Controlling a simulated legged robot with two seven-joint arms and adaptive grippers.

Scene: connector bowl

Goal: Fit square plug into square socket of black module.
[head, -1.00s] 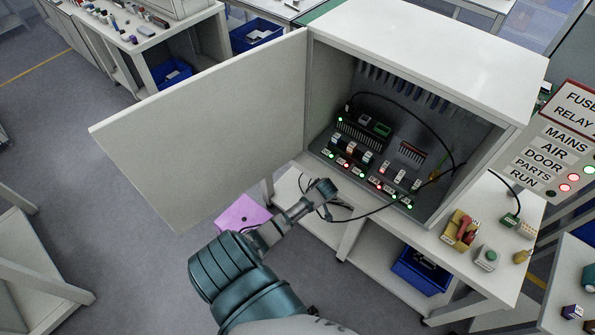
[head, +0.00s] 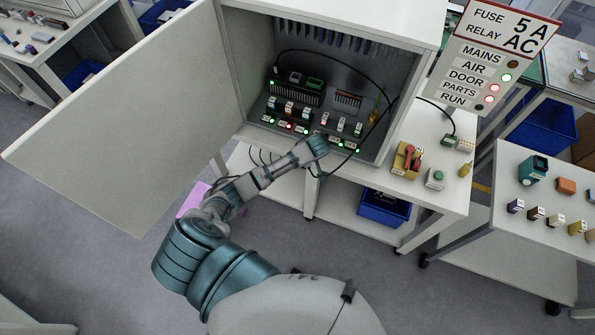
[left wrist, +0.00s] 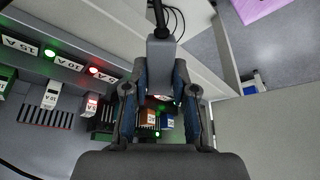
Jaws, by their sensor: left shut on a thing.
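My left gripper (head: 320,143) is at the front edge of the open cabinet, before the row of small lit parts. In the left wrist view the left gripper (left wrist: 160,95) is shut on a grey block-shaped plug (left wrist: 160,55) with a black cable (left wrist: 157,14). The plug's mating face is not clear. A black finned module (head: 290,92) stands at the back left inside the cabinet, apart from the gripper. A grey square part (head: 295,77) and a green block (head: 315,83) sit near its top; I cannot tell which is the square socket. My right gripper is not in view.
The cabinet door (head: 120,110) stands open at the left. Small fuses and green and red lights line the cabinet's front. A black cable (head: 362,67) arcs across inside.

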